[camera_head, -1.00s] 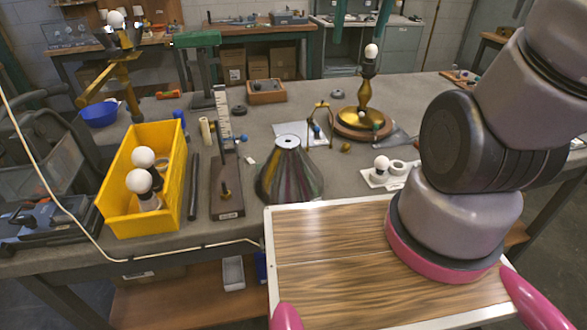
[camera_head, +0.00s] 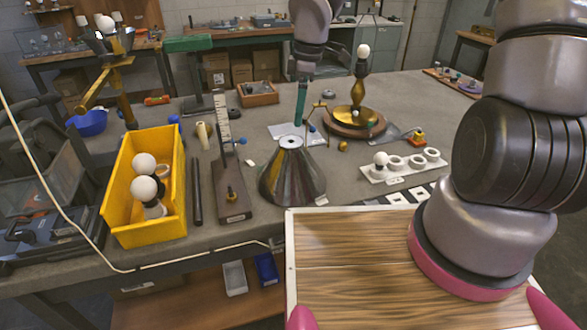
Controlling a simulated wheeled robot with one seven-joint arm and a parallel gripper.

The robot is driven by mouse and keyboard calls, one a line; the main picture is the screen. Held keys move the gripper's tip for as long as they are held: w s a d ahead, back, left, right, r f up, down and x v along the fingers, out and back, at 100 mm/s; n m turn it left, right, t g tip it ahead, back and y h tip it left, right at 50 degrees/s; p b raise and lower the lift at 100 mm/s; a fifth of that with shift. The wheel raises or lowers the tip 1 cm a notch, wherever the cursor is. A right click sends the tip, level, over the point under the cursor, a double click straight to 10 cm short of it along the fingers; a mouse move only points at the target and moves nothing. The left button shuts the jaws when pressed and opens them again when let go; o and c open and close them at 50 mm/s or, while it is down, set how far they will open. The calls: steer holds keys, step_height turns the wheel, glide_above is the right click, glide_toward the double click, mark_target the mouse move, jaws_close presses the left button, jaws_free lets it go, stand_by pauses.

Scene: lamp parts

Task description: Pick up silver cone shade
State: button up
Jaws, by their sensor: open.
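The silver cone shade (camera_head: 291,176) stands upright on the grey workbench, wide rim down. Its narrow top has a pale ring with a dark centre hole. My gripper (camera_head: 299,120), with teal fingers, hangs down just above and slightly right of the shade's top in the picture. The fingers are seen nearly edge-on, so one overlaps the other. The gripper is open and holds nothing. It appears apart from the shade, but the exact depth between them is hard to tell.
A yellow bin (camera_head: 178,214) with white bulbs stands left. A ruler stand (camera_head: 232,199) is close to the shade's left. A brass lamp base (camera_head: 353,121) with a bulb stands behind right. A white holder (camera_head: 374,177) with a bulb and rings lies right.

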mark_target(292, 138)
steer(key=f, duration=0.3)
steer(key=shift+a+f, duration=0.25)
steer(key=shift+f, duration=0.05)
steer(key=shift+s+a+f, duration=0.1)
steer(key=shift+a+f, duration=0.15)
steer(key=shift+f, duration=0.65)
steer(key=shift+w+a+f, duration=0.1)
steer(key=shift+a+f, duration=0.15)
steer(key=shift+f, duration=0.65)
steer(key=shift+s+a+f, duration=0.1)
steer(key=shift+a+f, duration=0.15)
steer(key=shift+f, duration=0.65)
steer(key=c, duration=1.5)
